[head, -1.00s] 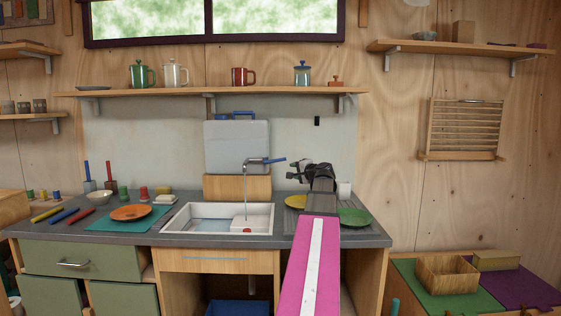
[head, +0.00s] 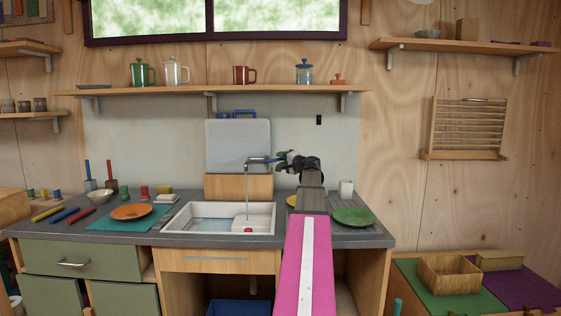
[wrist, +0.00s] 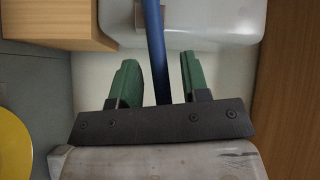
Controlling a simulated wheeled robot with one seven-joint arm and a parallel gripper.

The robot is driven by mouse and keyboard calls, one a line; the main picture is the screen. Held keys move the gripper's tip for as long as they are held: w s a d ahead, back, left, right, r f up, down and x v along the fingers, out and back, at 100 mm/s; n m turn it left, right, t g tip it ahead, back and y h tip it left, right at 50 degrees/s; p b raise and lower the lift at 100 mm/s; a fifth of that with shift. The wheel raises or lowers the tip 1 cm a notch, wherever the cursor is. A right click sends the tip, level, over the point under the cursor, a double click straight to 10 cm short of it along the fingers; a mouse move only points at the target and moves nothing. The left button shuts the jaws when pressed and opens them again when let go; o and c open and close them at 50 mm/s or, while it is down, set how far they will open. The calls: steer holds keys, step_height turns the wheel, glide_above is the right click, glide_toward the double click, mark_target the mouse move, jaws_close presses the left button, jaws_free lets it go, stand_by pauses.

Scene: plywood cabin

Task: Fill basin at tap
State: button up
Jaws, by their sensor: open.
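The white basin (head: 180,218) is set in the grey counter, with bluish water in its bottom. The tap (head: 256,160) stands behind it, and a thin stream falls from the spout into the basin. The tap's blue lever (wrist: 154,45) runs between my gripper's two green fingers in the wrist view, with gaps visible on both sides. My gripper (wrist: 160,80) is open around the lever and not closed on it. In the head view my gripper (head: 284,160) is at the lever's right end, partly hiding it. A small white block with a red spot (head: 247,224) sits in the basin's right part.
A yellow plate (head: 291,201) and a green plate (head: 353,216) lie right of the basin, close to my arm. A white cup (head: 346,188) stands behind them. An orange plate (head: 131,212) lies on the left. A shelf (head: 220,92) with mugs hangs above.

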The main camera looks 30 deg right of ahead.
steer(key=shift+w+a, duration=0.15)
steer(key=shift+w, duration=0.4)
jaws_close()
